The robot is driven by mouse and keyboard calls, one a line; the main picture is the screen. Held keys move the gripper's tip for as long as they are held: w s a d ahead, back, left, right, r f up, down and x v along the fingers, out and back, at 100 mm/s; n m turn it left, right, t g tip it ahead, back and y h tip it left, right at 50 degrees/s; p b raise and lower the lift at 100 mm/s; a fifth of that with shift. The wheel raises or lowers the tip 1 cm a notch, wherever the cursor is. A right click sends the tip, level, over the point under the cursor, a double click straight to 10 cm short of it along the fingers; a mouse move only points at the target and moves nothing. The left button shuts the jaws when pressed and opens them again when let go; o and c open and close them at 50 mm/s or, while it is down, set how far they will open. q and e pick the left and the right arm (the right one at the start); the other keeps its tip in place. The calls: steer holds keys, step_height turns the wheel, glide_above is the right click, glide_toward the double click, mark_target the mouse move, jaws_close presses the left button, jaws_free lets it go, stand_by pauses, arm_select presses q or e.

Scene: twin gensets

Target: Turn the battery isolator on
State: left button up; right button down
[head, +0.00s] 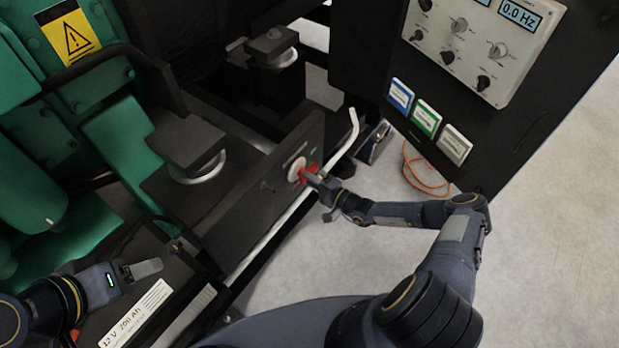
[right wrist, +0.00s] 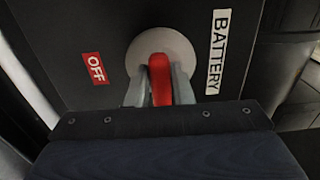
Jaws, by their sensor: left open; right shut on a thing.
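The battery isolator has a red handle (right wrist: 160,80) on a pale round disc (right wrist: 178,46), set in a dark panel. A red OFF label (right wrist: 94,68) and a white BATTERY label (right wrist: 217,52) flank it in the right wrist view. In the head view, the red handle (head: 305,174) sits on the dark side panel of the genset base. My right gripper (right wrist: 160,88) is shut on the red handle, one finger on each side. Any ON label is hidden in the wrist view. My left gripper (head: 142,270) is open and empty above the battery at lower left.
The battery (head: 135,315) marked 12 V 200 Ah lies at lower left. A dark control cabinet with a pale panel (head: 470,60) stands at upper right. A white bent bar (head: 350,135) runs along the base.

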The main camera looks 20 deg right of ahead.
steer(key=shift+f, duration=0.1)
stand_by(0.4)
steer(key=c, duration=1.3)
jaws_free()
steer(key=shift+s, duration=0.1)
steer(key=v, duration=0.7)
steer(key=shift+s+d+b, duration=0.25)
steer(key=shift+s+b, duration=0.05)
steer(key=shift+b, duration=0.1)
